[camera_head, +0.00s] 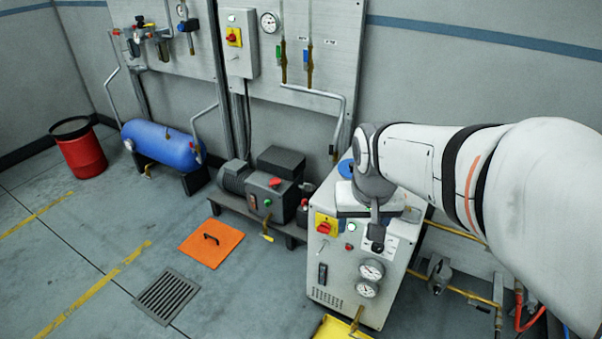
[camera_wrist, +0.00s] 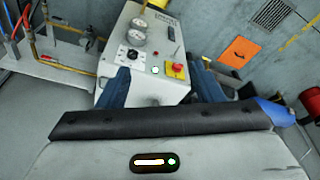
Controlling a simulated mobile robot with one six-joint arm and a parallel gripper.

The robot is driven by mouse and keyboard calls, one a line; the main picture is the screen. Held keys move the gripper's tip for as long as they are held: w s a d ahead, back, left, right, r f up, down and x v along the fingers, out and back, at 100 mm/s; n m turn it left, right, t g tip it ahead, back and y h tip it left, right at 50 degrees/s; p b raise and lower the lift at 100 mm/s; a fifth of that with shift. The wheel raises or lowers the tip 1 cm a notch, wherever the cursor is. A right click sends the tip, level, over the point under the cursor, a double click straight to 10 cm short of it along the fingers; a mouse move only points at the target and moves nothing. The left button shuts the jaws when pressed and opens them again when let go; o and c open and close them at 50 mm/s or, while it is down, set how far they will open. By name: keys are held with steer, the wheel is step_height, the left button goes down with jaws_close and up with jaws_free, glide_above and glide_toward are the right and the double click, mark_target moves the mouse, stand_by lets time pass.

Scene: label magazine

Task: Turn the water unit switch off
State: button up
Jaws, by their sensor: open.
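A light grey cabinet (camera_head: 338,262) with two round gauges stands at the lower middle of the head view. It also shows in the wrist view (camera_wrist: 168,28). Its front carries a red rotary switch on a yellow plate (camera_head: 325,226), also in the wrist view (camera_wrist: 176,70), a lit green lamp (camera_wrist: 155,70) and a black knob on a white plate (camera_wrist: 133,54). I cannot read any label naming the water unit. My gripper (camera_wrist: 160,66) is open and empty, its two blue fingers on either side of the panel in the wrist view. In the head view my arm hides part of the cabinet top.
A grey wall box (camera_head: 241,60) has another red-on-yellow switch (camera_head: 234,36). A dark pump (camera_head: 270,190) sits left of the cabinet, an orange plate (camera_head: 211,242) on the floor. Brass pipes (camera_head: 455,291) run right of the cabinet. Floor in front is mostly clear.

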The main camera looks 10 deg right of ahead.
steer(key=w+f+m+h+b, duration=0.1)
steer(key=w+f+m+b, duration=0.1)
steer(key=w+f+b, duration=0.85)
steer(key=m+h+b, duration=0.1)
steer(key=m+b, duration=0.2)
steer(key=b, duration=0.2)
glide_toward(324, 227)
steer(key=f, duration=0.1)
steer(key=shift+m+t, duration=0.3)
steer(key=shift+t, duration=0.2)
steer(key=x, duration=0.2)
steer(key=b+x, duration=0.1)
steer(key=x, duration=0.5)
steer(key=shift+s+b, duration=0.35)
steer(key=shift+b, duration=0.05)
steer(key=shift+c, duration=0.6)
